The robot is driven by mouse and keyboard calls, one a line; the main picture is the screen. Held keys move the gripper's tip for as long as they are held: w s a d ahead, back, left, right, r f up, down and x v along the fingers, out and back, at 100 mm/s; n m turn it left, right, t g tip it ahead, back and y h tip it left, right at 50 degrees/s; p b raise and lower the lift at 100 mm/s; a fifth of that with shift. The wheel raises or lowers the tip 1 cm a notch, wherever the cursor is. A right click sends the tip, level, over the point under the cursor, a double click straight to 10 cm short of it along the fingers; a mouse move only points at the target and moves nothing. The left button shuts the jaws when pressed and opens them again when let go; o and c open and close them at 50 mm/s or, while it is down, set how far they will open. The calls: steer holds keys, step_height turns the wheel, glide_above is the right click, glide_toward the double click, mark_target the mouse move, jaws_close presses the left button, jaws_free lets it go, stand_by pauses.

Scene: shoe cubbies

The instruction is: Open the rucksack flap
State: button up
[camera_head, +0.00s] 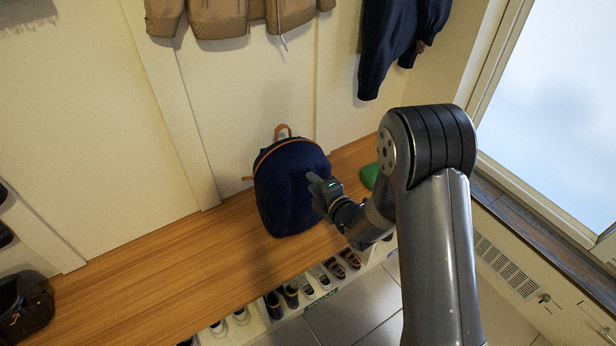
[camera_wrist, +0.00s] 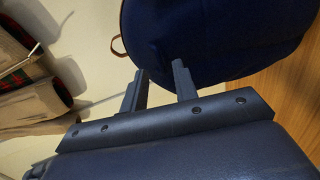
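A dark navy rucksack (camera_head: 285,190) with an orange-brown trim along its top edge and a brown top loop stands upright on the wooden bench against the wall. Its flap looks closed in the head view. My gripper (camera_head: 311,181) is at the rucksack's right front side, close to the fabric. In the wrist view, the rucksack (camera_wrist: 215,35) fills the top, and the two fingers of my gripper (camera_wrist: 160,75) are apart with nothing seen between them. I cannot tell whether the fingertips touch the fabric.
The wooden bench (camera_head: 150,275) has free room left of the rucksack. A green item (camera_head: 369,175) lies right of it. Shoes (camera_head: 290,295) fill cubbies below. Brown jackets (camera_head: 225,15) and a navy garment (camera_head: 400,40) hang above. A black bag (camera_head: 25,305) sits at far left.

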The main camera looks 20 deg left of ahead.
mark_target(298, 169)
steer(key=shift+x, duration=1.8)
steer(key=shift+c, duration=0.2)
jaws_close()
